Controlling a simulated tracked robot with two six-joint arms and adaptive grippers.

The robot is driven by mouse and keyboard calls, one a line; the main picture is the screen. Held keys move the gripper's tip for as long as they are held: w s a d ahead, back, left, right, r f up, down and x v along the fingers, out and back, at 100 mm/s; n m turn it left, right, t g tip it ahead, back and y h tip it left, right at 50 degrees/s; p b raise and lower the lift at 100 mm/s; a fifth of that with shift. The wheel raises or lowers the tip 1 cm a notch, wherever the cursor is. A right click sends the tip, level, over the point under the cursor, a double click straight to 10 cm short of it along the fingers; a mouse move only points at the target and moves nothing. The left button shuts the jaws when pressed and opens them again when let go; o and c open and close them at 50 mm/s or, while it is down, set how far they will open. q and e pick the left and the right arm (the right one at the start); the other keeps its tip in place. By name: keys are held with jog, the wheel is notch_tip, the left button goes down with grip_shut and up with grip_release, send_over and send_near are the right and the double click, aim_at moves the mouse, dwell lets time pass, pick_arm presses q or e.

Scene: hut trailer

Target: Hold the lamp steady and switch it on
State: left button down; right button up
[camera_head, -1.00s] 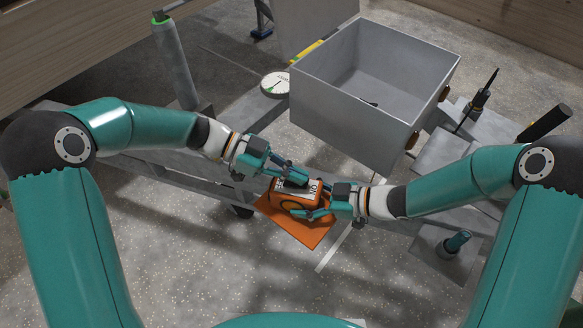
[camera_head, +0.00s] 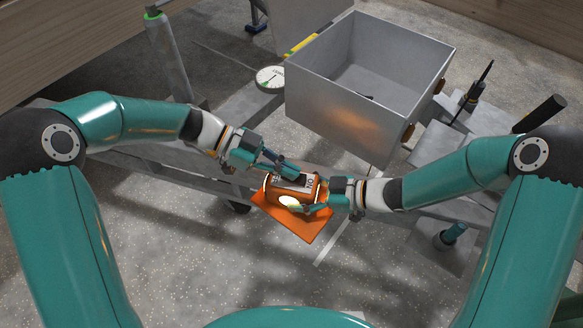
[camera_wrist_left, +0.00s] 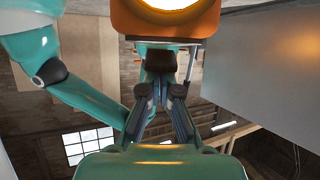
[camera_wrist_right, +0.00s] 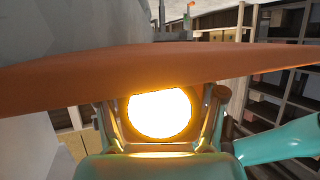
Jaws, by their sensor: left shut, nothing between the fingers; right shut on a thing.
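An orange lamp (camera_head: 272,190) with a dark and white marked top is at the middle of the head view, over an orange flat plate (camera_head: 305,229). Its round lens glows bright. It also glows in the left wrist view (camera_wrist_left: 172,4) and right wrist view (camera_wrist_right: 160,112). My right gripper (camera_head: 314,198) is shut on the lamp from the right side. My left gripper (camera_head: 293,175) is shut and empty, its fingertips at the lamp's top. The fingers partly hide the top, so I cannot see the switch or tell whether they touch it.
A large open grey metal box (camera_head: 340,130) stands just behind the lamp. A round white gauge (camera_head: 270,78) lies to its left. A dark-handled tool (camera_head: 540,114) and a teal-topped post (camera_head: 453,234) are at the right. The speckled floor in front is clear.

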pick_arm(q)
jog(key=shift+a, duration=0.1)
dwell(0.3)
notch_tip(320, 180, up, 4)
jog(key=shift+w+r, duration=0.1)
jog(key=shift+r, duration=0.05)
jog(key=w+a+r, duration=0.1)
jog(key=a+r, duration=0.5)
jog(key=a, duration=0.1)
jog(key=shift+w+r, duration=0.2)
jog(key=shift+r, duration=0.1)
pick_arm(e)
jog(key=o, duration=1.3)
jog(key=shift+o, duration=0.6)
jog(key=shift+d, duration=0.1)
